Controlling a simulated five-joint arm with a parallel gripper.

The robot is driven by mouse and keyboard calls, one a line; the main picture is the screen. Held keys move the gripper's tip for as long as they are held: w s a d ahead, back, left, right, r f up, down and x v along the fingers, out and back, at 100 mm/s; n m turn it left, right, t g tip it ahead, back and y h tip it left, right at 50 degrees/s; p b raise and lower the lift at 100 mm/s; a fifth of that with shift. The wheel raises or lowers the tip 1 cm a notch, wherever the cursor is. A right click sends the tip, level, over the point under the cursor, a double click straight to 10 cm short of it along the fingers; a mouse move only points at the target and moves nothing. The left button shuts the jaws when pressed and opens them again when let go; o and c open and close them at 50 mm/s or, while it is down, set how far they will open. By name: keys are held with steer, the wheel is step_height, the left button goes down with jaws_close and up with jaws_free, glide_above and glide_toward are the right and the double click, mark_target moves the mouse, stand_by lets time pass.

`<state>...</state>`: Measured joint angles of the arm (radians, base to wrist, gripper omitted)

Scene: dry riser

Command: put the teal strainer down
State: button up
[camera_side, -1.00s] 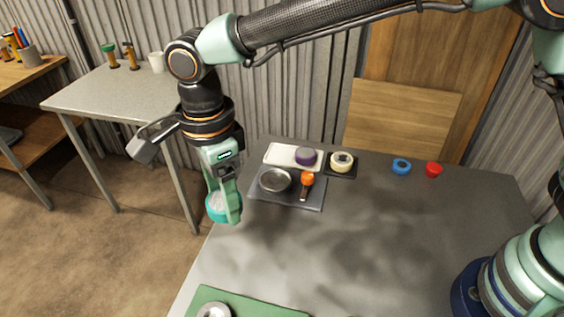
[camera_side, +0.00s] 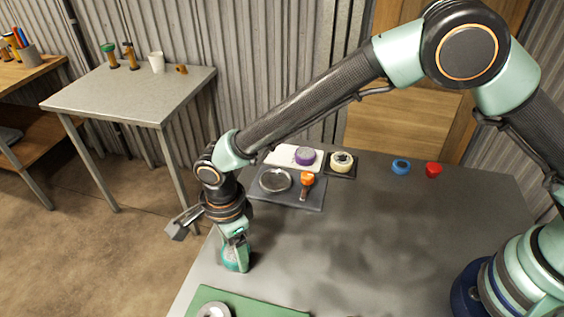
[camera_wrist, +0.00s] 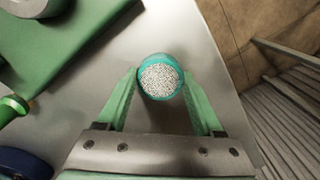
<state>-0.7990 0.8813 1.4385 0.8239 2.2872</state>
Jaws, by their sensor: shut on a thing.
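The teal strainer (camera_wrist: 160,77) is a small round cup with a teal rim and a pale speckled mesh face. In the wrist view it sits between the fingertips of my gripper (camera_wrist: 159,84), which is shut on it. In the side view my gripper (camera_side: 237,250) points down at the left part of the grey table, and the strainer (camera_side: 233,261) shows at its fingertips, low over or on the table top. I cannot tell whether the strainer touches the table.
A green mat (camera_side: 245,306) lies at the table's front with a metal ring-shaped thing (camera_side: 214,312) on it. A dark tray (camera_side: 262,194) holds a metal dish (camera_side: 275,180) and an orange-topped tool (camera_side: 306,181). Blue (camera_side: 401,167) and red (camera_side: 433,170) pieces lie farther right. The table's middle is clear.

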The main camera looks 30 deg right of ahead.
steer(key=shift+f, duration=0.15)
steer(key=o, duration=1.4)
